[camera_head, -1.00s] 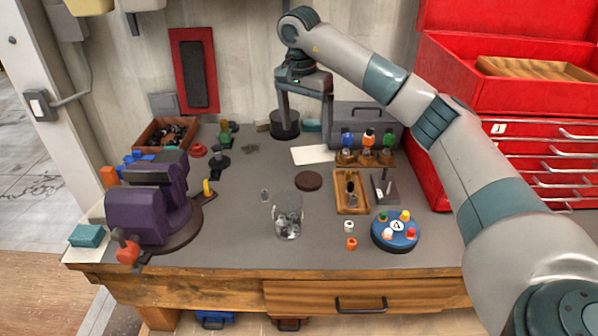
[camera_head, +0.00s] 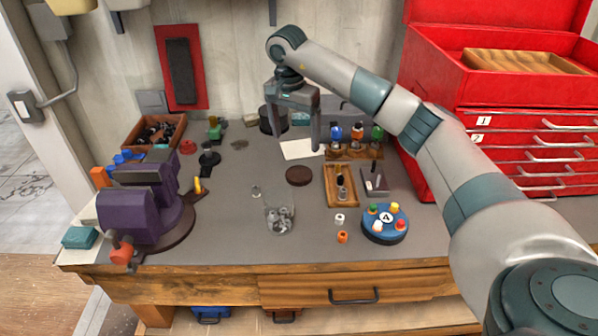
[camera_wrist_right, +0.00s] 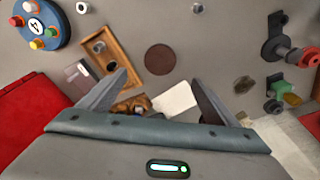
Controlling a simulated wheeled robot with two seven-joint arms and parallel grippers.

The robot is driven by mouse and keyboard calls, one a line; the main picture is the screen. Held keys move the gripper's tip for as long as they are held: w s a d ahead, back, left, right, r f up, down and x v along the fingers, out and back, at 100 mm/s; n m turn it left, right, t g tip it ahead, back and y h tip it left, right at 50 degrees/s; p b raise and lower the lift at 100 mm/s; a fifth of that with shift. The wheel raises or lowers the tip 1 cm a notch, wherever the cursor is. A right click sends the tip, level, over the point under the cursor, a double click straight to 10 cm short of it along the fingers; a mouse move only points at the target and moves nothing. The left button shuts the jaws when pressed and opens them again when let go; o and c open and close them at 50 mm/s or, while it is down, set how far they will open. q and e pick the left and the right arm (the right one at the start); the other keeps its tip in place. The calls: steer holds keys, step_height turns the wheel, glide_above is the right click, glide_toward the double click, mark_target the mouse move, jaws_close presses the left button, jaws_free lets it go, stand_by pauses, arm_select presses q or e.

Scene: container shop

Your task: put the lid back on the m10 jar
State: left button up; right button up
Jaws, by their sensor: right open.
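The clear jar (camera_head: 280,217) stands uncovered near the front middle of the bench, with metal nuts inside. I cannot read any label on it. A dark brown round disc, which looks like the lid (camera_head: 299,176), lies flat on the bench just behind and right of the jar. It also shows in the right wrist view (camera_wrist_right: 159,59), beyond and between the fingertips. My right gripper (camera_head: 293,140) is open and empty, pointing down above the bench behind the lid, apart from it. Its spread fingers show in the wrist view (camera_wrist_right: 159,78). My left gripper is not in view.
A loose nut (camera_head: 256,192) lies left of the lid. A wooden tray (camera_head: 332,203) and a blue round holder (camera_head: 386,238) stand to the right. A screwdriver rack (camera_head: 354,153) is right of the gripper. A purple vise (camera_head: 140,205) stands at left. The bench between vise and jar is mostly clear.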

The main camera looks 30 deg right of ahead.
steer(key=p, duration=0.3)
glide_above(299, 174)
steer(key=f, duration=0.4)
steer(key=a+f, duration=0.1)
steer(key=f, duration=0.1)
steer(key=shift+s+f, duration=0.15)
steer(key=shift+d+f, duration=0.1)
steer(key=shift+f, duration=0.4)
steer(key=shift+d+f+p, duration=0.1)
steer(key=shift+f+p, duration=0.5)
step_height(299, 174, down, 3)
steer(key=shift+d+r+p, duration=0.1)
steer(key=shift+d+p, duration=0.05)
steer(key=shift+p, duration=0.8)
steer(key=shift+w+f, duration=0.2)
steer(key=shift+f, duration=0.4)
steer(key=c, duration=1.2)
